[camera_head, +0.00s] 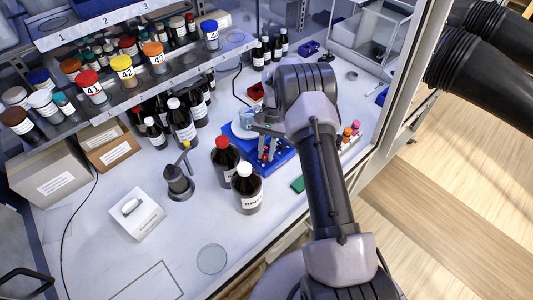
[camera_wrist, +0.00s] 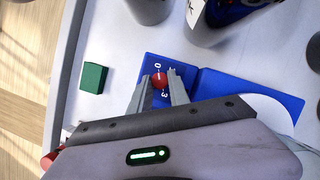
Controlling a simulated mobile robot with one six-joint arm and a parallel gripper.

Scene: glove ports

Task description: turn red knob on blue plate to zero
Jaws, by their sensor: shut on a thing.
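The red knob (camera_wrist: 159,81) sits on a blue plate (camera_wrist: 186,74) with white digits, in the wrist view. A "0" is printed just above the knob in that picture, and a "3" below it. My gripper (camera_wrist: 160,86) is shut on the red knob, with one grey finger on each side of it. In the head view my gripper (camera_head: 266,148) points down at the blue plate (camera_head: 283,160), and the fingers hide much of the knob. I cannot make out which digit the knob points to.
Dark bottles with a red cap (camera_head: 225,155) and a white cap (camera_head: 247,188) stand close left of my gripper. A green block (camera_wrist: 93,78) lies beside the plate. A shelf (camera_head: 120,100) of jars is at the left; the front left bench is mostly clear.

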